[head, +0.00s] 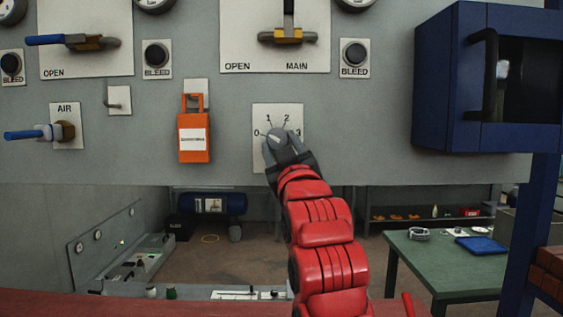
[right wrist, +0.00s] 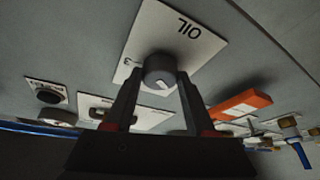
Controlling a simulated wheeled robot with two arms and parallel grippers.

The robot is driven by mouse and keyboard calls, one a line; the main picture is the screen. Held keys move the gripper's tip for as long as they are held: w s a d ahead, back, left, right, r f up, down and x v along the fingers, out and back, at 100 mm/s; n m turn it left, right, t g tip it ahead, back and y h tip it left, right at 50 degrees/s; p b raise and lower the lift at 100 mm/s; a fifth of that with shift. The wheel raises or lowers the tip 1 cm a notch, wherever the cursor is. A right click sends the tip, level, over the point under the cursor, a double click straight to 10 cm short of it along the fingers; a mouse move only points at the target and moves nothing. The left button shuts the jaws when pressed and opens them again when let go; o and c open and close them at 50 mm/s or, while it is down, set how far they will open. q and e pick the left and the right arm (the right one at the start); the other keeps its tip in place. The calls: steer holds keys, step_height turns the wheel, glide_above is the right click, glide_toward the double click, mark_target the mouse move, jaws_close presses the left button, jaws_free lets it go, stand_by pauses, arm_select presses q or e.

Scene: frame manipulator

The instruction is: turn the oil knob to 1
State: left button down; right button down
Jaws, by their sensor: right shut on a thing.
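The oil knob (head: 276,139) is a grey round knob on a white plate (head: 278,112) marked 0, 1, 2 and 3. A pale pointer mark shows on its face, but I cannot tell exactly which number it points at. In the right wrist view the knob (right wrist: 160,74) sits on the plate lettered OIL (right wrist: 181,38). My right gripper (head: 283,148) reaches up from below with its red arm. Its two fingers stand on either side of the knob and are shut on it. The lower part of the plate is hidden behind the gripper. My left gripper is not in view.
An orange padlock (head: 194,138) hangs left of the plate. The air valve's blue handle (head: 24,134) and the bleed buttons (head: 157,54) are further left and above. An open blue cabinet (head: 452,80) sticks out at right. A green table (head: 447,262) stands beyond, below the panel.

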steer(key=m+h+b, duration=0.1)
steer(key=m+b, duration=0.1)
steer(key=m, duration=0.1)
steer(key=m+t+h+b, duration=0.1)
steer(key=m+b, duration=0.1)
steer(key=shift+a+f+h, duration=0.25)
steer(key=shift+f+h, duration=0.05)
steer(key=shift+m+h+b, duration=0.45)
steer(key=shift+m+h, duration=0.15)
steer(key=shift+m, duration=0.6)
steer(key=shift+r+m+h+b, duration=0.25)
steer(key=shift+m+h+b, duration=0.4)
steer(key=shift+m, duration=0.85)
steer(key=shift+a+h, duration=0.1)
steer(key=shift+h, duration=0.25)
steer(key=shift+c, duration=1.2)
jaws_free()
steer(key=b+v, duration=0.3)
steer(key=v, duration=1.4)
steer(key=shift+s+f, duration=0.15)
